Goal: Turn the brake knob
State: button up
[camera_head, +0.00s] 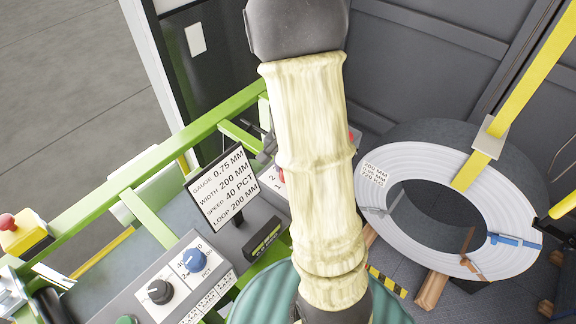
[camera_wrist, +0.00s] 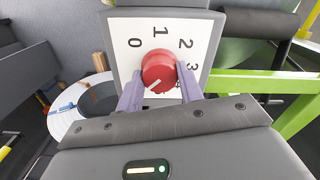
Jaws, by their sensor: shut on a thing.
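The red knob (camera_wrist: 159,70) sits on a white dial plate (camera_wrist: 188,27) marked 0, 1, 2, 3 and a partly hidden further number, in the wrist view. My gripper (camera_wrist: 157,84) has its two purple-grey fingers on either side of the knob, shut on it. The knob's white pointer line aims toward the lower left in this view. In the head view my arm hides most of the knob and the gripper; only bits of red and part of a white plate (camera_head: 271,179) show beside the arm.
A large strip coil (camera_head: 375,200) stands at the right with a yellow strap (camera_head: 520,95). A sign (camera_head: 222,187) reads gauge 0.75 mm, width 200 mm, speed 40 pct, loop 200 mm. A panel has a black knob (camera_head: 160,291) and a blue knob (camera_head: 194,260). Green rails (camera_head: 130,175) run alongside.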

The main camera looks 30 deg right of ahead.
jog(key=shift+w+d, duration=0.1)
jog(key=o, duration=1)
jog(key=shift+r, duration=0.15)
notch_tip(320, 180, up, 17)
jog(key=b, duration=0.2)
dwell(0.3)
